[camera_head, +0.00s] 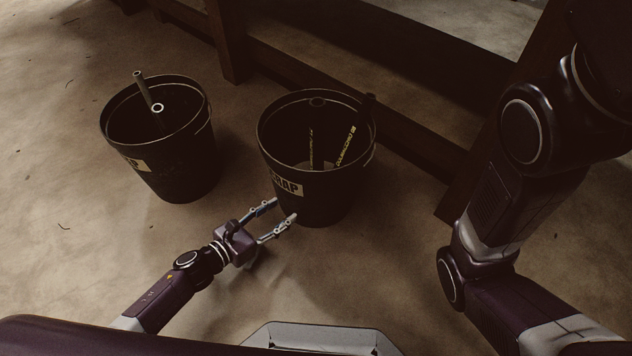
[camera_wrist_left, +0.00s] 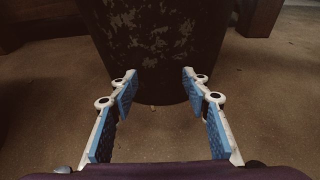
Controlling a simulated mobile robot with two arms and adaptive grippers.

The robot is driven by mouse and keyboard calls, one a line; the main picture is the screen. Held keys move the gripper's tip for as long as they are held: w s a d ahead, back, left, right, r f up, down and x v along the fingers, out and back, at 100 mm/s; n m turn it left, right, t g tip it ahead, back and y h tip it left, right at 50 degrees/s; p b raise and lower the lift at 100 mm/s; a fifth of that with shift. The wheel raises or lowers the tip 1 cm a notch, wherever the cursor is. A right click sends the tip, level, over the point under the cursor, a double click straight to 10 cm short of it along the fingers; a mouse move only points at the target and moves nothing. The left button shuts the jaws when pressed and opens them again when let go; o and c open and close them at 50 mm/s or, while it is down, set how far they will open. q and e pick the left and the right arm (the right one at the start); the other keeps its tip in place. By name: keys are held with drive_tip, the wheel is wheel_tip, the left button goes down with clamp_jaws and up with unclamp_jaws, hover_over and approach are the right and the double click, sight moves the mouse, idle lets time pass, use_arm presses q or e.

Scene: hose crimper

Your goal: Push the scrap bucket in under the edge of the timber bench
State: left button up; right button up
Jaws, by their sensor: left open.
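A dark scrap bucket (camera_head: 310,205) stands upright on the floor in the middle of the head view, its label partly readable as "RAP". Hose pieces with yellow print lie inside. My left gripper (camera_head: 284,209) is open at its front lower wall, one finger to each side, and holds nothing. In the left wrist view the bucket's scuffed wall (camera_wrist_left: 155,45) fills the space ahead of the open fingers (camera_wrist_left: 160,85); I cannot tell if they touch it. The timber bench (camera_head: 228,45) shows its dark leg and low rail behind the bucket. My right gripper is out of view.
A second dark bucket (camera_head: 180,165) with a label ending in "P" and pipe pieces inside stands to the left, apart from the first. Another bench leg (camera_head: 462,190) is at right, beside my right arm. Bare floor (camera_head: 60,220) lies open at left.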

use_arm(q)
drive_tip(key=shift+w+d, duration=0.1)
drive_tip(key=shift+w, duration=0.05)
drive_tip(key=shift+r+b+x, duration=0.3)
drive_tip(key=shift+r+x, duration=0.05)
drive_tip(key=shift+x, duration=1.05)
drive_tip(key=shift+r+b+x, duration=0.3)
drive_tip(key=shift+b+x, duration=0.05)
drive_tip(key=shift+x, duration=1.05)
drive_tip(key=shift+r+b+x, duration=0.3)
drive_tip(key=shift+r+x, duration=0.05)
drive_tip(key=shift+x, duration=1.05)
drive_tip(key=shift+w+d, duration=0.1)
drive_tip(key=shift+f+v, duration=0.25)
drive_tip(key=shift+v, duration=0.7)
drive_tip(key=shift+f+v, duration=0.2)
drive_tip(key=shift+v, duration=0.75)
drive_tip(key=shift+f+v, duration=0.25)
drive_tip(key=shift+v, duration=0.7)
